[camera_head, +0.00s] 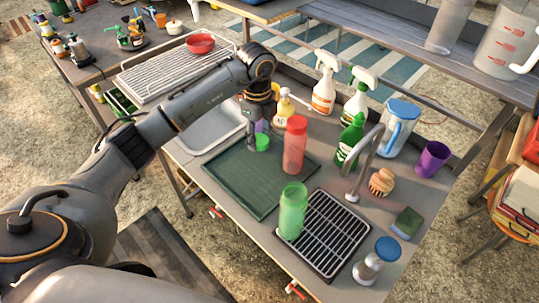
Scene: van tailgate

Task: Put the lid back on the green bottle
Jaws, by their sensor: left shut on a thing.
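The green bottle (292,212), translucent, stands upright at the left edge of the black drying rack. My left gripper (258,132) comes in from the upper left and points down over the far part of the dark green mat (248,180). It is shut on a small green lid (263,142), held behind and to the left of the bottle, well apart from it. Part of the lid is hidden by the fingers. A small purple thing (261,126) shows behind the fingers, mostly hidden. My right gripper is not in view.
A curved faucet (362,165), spray bottles (324,85), a blue-lidded jug (400,128) and a purple cup (433,158) stand to the right. The mat's front is clear.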

